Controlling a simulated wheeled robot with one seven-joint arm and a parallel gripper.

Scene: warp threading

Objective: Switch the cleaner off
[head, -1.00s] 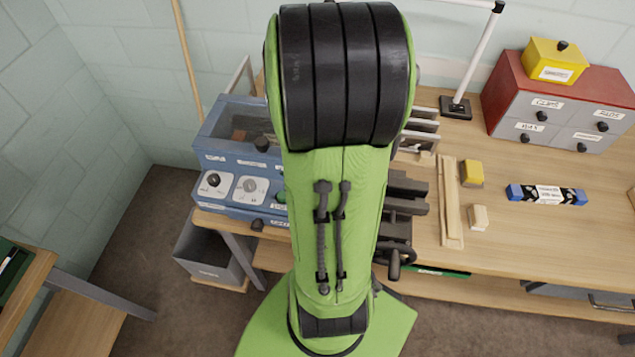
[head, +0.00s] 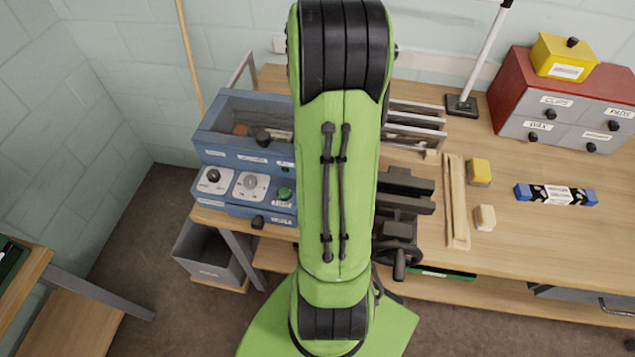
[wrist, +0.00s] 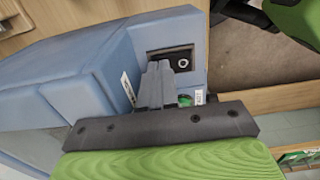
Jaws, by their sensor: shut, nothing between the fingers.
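The cleaner appears to be the blue box (head: 228,157) at the bench's left end. Its front panel has a black knob (head: 213,175), a grey dial (head: 250,182) and a green button (head: 284,193), close beside my arm. In the wrist view, the blue housing (wrist: 62,85) fills the left and middle. My gripper (wrist: 158,72) is shut and empty, close to the housing. A green part (wrist: 185,99) and a white label show just beside the fingers. I cannot tell whether the fingers touch the housing. My arm hides the gripper in the head view.
A dark vise (head: 398,228) stands right of my arm. Wooden strips (head: 456,200), a yellow block (head: 479,172), a pale block (head: 485,217) and a blue-ended bar (head: 556,195) lie on the bench. A red drawer cabinet (head: 508,88) stands back right. A grey bin (head: 212,255) is below left.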

